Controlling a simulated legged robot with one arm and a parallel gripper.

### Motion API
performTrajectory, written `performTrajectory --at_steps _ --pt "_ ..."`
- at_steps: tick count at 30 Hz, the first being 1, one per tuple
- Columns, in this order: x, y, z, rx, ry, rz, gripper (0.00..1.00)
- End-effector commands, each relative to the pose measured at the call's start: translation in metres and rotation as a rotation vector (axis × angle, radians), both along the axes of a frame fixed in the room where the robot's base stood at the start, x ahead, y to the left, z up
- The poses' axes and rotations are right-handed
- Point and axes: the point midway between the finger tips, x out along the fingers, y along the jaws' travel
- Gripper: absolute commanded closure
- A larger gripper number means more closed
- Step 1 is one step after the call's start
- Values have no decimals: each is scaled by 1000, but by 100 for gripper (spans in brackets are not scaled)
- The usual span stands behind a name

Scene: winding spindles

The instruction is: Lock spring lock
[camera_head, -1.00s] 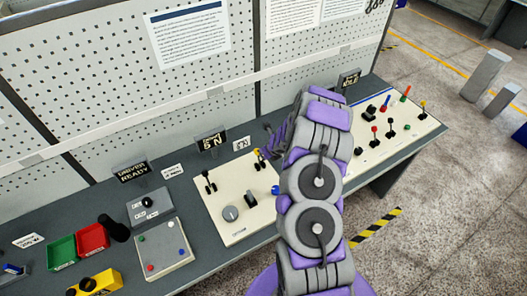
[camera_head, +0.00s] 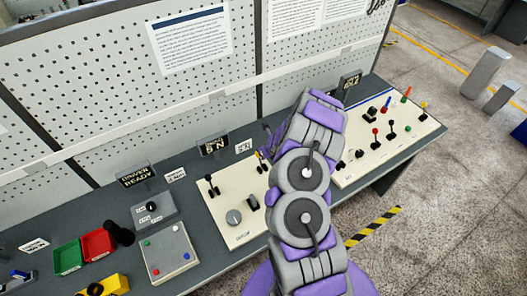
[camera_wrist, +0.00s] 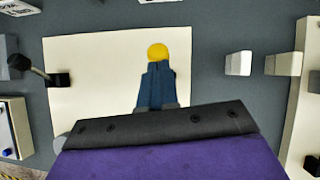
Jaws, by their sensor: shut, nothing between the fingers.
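In the wrist view, my gripper (camera_wrist: 157,72) is shut and empty, its blue-grey fingers pressed together over a cream panel (camera_wrist: 90,52). A yellow rounded knob (camera_wrist: 157,51) shows just beyond the fingertips. I cannot tell whether they touch it. I cannot tell which part is the spring lock.
The right panel (camera_head: 352,180) has several coloured levers. Red (camera_head: 97,244) and green (camera_head: 68,257) bins and a grey control box (camera_head: 150,211) stand at left. A perforated wall (camera_head: 190,110) rises behind the bench. In the wrist view, a black lever (camera_wrist: 40,70) juts from the left.

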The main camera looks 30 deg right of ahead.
Motion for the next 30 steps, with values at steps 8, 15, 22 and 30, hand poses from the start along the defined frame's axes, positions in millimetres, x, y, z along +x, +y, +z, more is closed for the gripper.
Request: performTrajectory --at_steps 8,15,22,30 --pt "6 1 0 -2 0 1 100" --pt "8 0 -1 -1 -1 0 100" --pt "9 0 -1 -1 -1 0 100" --pt "7 0 0 0 -1 0 100"
